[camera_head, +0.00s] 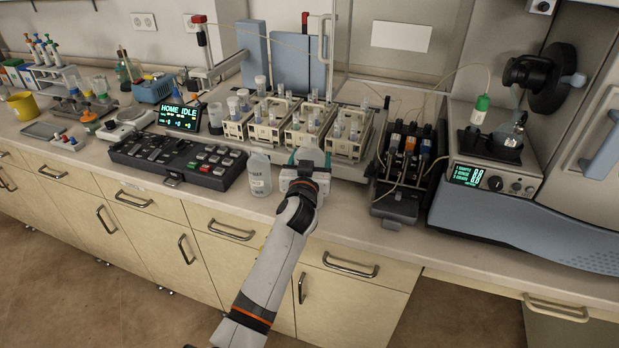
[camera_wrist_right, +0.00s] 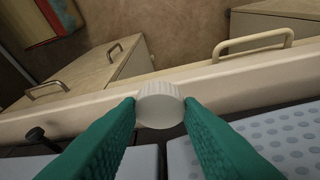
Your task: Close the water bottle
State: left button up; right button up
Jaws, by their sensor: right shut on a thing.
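The water bottle (camera_head: 260,178) is a translucent bottle with a dark printed label. It stands upright near the bench's front edge, just left of my right gripper (camera_head: 309,160) in the head view. Its top looks bare, though the neck is too small to see clearly. My right gripper's green fingers also show in the right wrist view (camera_wrist_right: 160,106), shut on a white ribbed cap (camera_wrist_right: 160,103). The cap is apart from the bottle and is hidden in the head view. The bottle is not seen in the wrist view. My left gripper is not in view.
A black keypad panel (camera_head: 178,158) lies left of the bottle. Tube racks (camera_head: 262,134) stand behind, and a pump with tubing (camera_head: 404,165) is to the right. The spectrometer (camera_head: 535,200) fills the far right. The bench edge is close in front.

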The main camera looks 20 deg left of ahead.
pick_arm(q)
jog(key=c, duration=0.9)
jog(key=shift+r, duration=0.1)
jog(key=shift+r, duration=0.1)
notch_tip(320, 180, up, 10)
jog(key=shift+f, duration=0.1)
